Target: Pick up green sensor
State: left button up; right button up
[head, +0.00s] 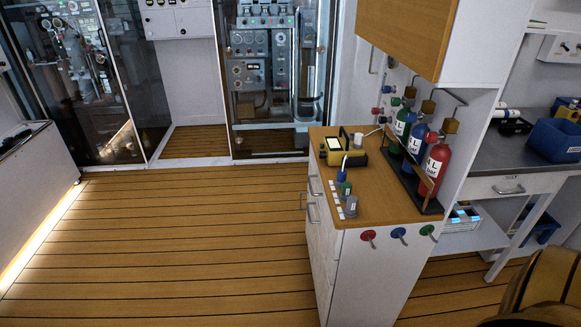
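A small green sensor (345,188) stands upright on the wooden top of the white cabinet (385,208), near its left edge. A blue sensor (342,176) stands just behind it, and a grey one (351,205) stands just in front of it. Small white labels lie along the edge to their left. Neither of my grippers is in view, and nothing is touching the green sensor.
A yellow and black device (344,151) sits behind the sensors. Green, blue and red gas bottles (436,168) stand in a rack to their right, under a wall cabinet (410,35). Red, blue and green knobs (398,233) stick out in front. The floor (180,240) left is clear.

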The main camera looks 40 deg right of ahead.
aim_at(346, 187)
jog(key=i+j+z, duration=0.15)
jog(key=i, duration=0.4)
jog(key=i+j+z, duration=0.2)
jog(key=i, duration=0.4)
jog(key=i+z, duration=0.2)
jog(key=z, duration=0.25)
jog(key=i+z, duration=0.2)
jog(key=z, duration=0.25)
jog(key=i+j+z, duration=0.15)
jog(key=z, duration=0.3)
